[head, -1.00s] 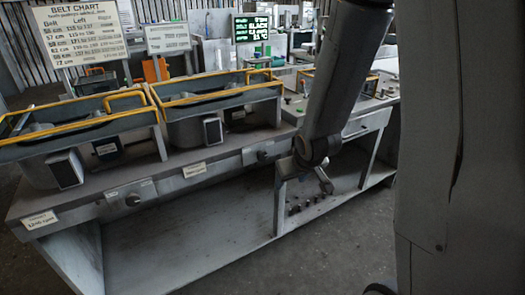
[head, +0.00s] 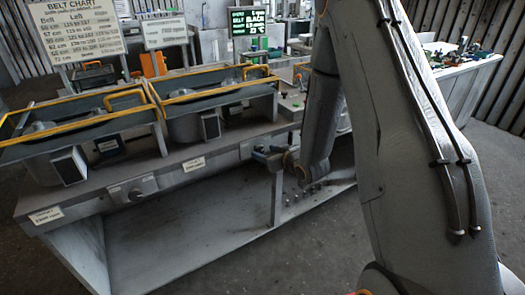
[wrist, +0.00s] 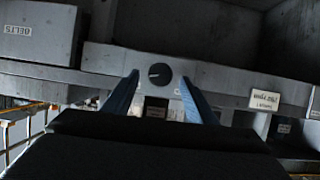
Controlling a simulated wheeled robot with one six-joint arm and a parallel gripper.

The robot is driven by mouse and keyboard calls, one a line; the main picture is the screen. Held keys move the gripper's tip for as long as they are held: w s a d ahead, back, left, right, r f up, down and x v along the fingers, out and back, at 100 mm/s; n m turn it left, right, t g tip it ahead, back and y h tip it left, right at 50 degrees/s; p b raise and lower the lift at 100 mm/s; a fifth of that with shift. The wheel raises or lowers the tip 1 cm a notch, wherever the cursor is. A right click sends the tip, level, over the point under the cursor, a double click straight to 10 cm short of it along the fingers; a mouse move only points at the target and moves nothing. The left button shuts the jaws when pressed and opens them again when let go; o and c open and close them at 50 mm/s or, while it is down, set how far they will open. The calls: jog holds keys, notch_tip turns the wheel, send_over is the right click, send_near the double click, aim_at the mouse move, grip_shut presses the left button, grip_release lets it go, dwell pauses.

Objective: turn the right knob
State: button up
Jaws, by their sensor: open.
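The right knob (wrist: 160,74) is a dark round dial with a light pointer mark on the grey front panel, near the centre of the wrist view. My gripper (wrist: 160,83) is open, its two blue fingers apart on either side of the knob in that view. I cannot tell whether the fingertips touch it. The left knob (head: 136,195) is farther left on the same panel.
The grey bench (head: 165,172) carries two yellow-railed blower housings (head: 62,130) (head: 210,100). A white label (wrist: 278,102) sits beside the knob in the wrist view. A belt chart (head: 75,30) stands behind. The space under the bench is open.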

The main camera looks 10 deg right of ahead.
aim_at(261, 151)
jog(key=shift+x, duration=1.45)
jog(key=shift+c, duration=0.6)
jog(key=c, duration=0.9)
jog(key=shift+c, duration=0.2)
jog(key=m+y, duration=0.2)
jog(key=shift+d+m+g, duration=0.2)
jog(key=shift+m+g, duration=0.1)
jog(key=shift+m, duration=0.1)
jog(key=shift+w+m+y, duration=0.1)
jog(key=shift+m+y, duration=0.6)
jog(key=shift+m, duration=0.4)
